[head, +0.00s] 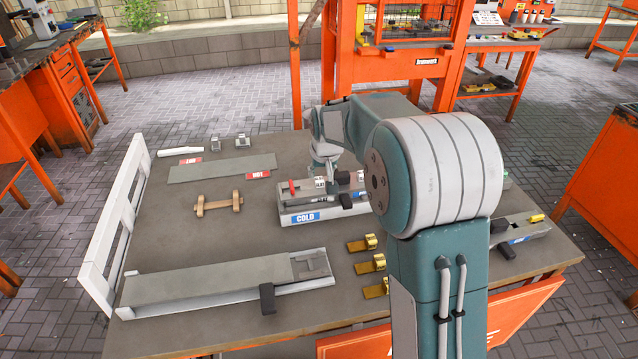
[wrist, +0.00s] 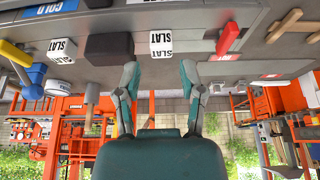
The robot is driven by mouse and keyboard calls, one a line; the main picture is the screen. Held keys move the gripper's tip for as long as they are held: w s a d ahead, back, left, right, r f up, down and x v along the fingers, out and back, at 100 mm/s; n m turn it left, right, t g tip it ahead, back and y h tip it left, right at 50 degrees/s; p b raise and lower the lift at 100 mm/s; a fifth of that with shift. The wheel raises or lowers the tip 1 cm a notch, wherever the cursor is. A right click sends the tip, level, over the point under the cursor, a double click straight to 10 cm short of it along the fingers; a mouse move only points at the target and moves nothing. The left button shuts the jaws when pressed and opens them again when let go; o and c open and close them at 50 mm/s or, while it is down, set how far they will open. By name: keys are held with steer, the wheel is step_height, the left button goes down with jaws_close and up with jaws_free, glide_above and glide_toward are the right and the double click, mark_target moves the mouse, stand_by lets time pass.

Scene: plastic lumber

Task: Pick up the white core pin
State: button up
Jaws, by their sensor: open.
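A white rod that looks like the core pin (head: 181,151) lies on its side near the far left corner of the table. I cannot make it out in the wrist view. My gripper (head: 322,170) is over the grey fixture labelled COLD (head: 312,217), well to the right of the rod, and partly hidden behind my arm. In the wrist view my gripper (wrist: 159,68) has its two fingers spread with nothing between them. White blocks marked SLAT (wrist: 161,43) and a dark block (wrist: 110,48) are beyond the fingertips.
A white frame (head: 115,225) stands along the table's left edge. Two small metal blocks (head: 228,142), a grey strip (head: 222,168) and a wooden piece (head: 219,203) lie near the rod. A long grey bar assembly (head: 215,280) lies in front. My arm hides part of the table's right side.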

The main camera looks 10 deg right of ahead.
mark_target(319, 179)
steer(key=shift+x, duration=2.6)
steer(key=shift+a, duration=0.1)
steer(key=c, duration=0.7)
steer(key=shift+f, duration=0.1)
jaws_close()
